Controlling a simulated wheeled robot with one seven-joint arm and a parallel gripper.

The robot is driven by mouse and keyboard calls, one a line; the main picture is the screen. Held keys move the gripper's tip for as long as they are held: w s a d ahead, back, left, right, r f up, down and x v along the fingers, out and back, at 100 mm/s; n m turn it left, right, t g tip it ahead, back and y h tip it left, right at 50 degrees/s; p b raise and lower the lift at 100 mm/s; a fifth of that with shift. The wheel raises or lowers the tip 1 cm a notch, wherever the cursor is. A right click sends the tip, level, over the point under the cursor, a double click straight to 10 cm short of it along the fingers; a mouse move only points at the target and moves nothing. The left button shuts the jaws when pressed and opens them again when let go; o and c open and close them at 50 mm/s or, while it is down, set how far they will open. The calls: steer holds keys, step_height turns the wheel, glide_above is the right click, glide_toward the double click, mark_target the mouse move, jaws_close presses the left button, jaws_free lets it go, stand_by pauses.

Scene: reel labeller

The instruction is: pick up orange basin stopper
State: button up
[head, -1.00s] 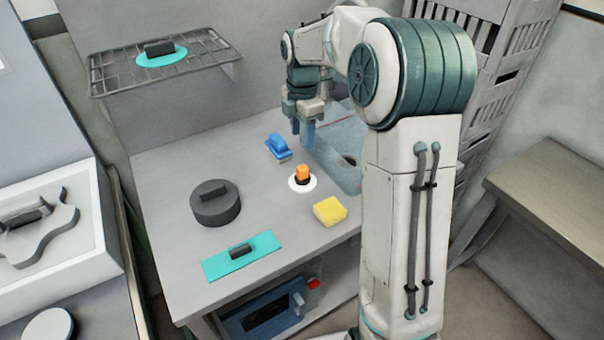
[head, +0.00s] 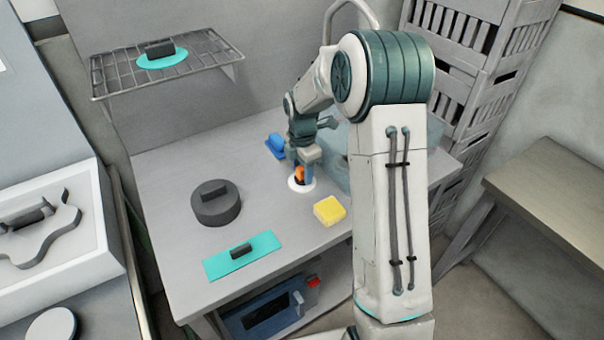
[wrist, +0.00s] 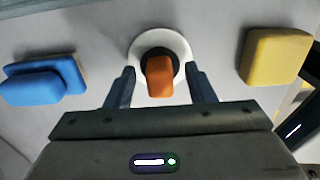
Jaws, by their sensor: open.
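The orange basin stopper (wrist: 160,77) stands on a round white disc (wrist: 177,44) on the counter, with a dark ring under its orange grip. In the head view the stopper (head: 299,174) is partly hidden by my gripper (head: 304,176). In the wrist view my gripper (wrist: 160,88) is open, with one blue finger on each side of the orange grip. Gaps show between the fingers and the grip, so nothing is held.
A blue brush-like block (wrist: 45,82) lies left of the stopper and a yellow sponge (wrist: 274,56) right of it. A dark round lidded thing (head: 216,204) and a teal plate with a dark handle (head: 220,264) are on the counter. A wire shelf (head: 205,62) hangs above.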

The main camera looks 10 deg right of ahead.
steer(key=shift+c, duration=0.3)
jaws_close()
